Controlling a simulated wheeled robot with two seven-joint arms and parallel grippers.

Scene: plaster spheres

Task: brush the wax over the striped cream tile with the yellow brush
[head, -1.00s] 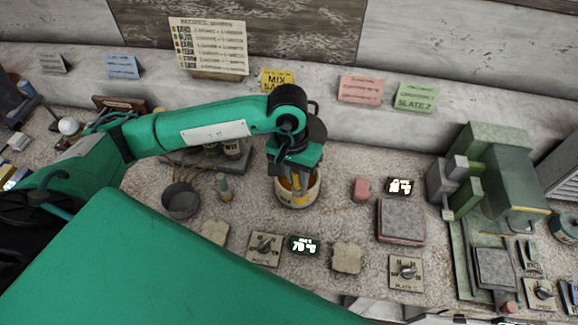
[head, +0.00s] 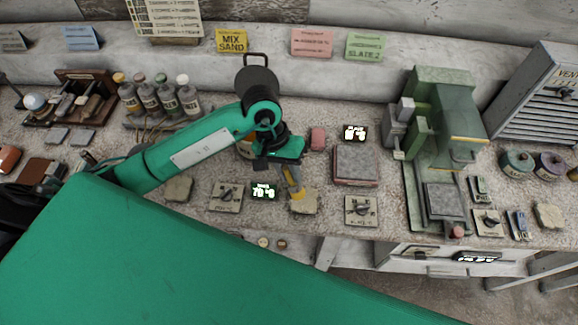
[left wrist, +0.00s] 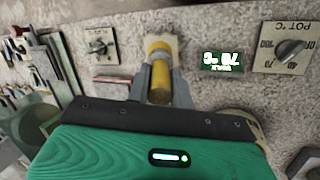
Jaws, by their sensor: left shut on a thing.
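My left gripper (head: 289,176) is shut on the yellow brush (head: 297,191), which points down at a cream tile (head: 306,206) on the bench. In the left wrist view the brush (left wrist: 159,82) sits between the fingers, and its bristle end overlaps the pale tile (left wrist: 166,41). I cannot tell whether the bristles touch it; stripes are too small to make out. The wax pot (head: 244,149) is mostly hidden behind my left arm; its rim shows in the left wrist view (left wrist: 240,117). My right gripper is not in view.
Another cream tile (head: 178,188) lies left of a dial plate (head: 226,196). A green display (head: 264,191) reads about 70 degrees. A grey plate (head: 355,164) and a second dial (head: 361,211) are to the right, with a green machine (head: 440,130) beyond. The bench's front edge is close.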

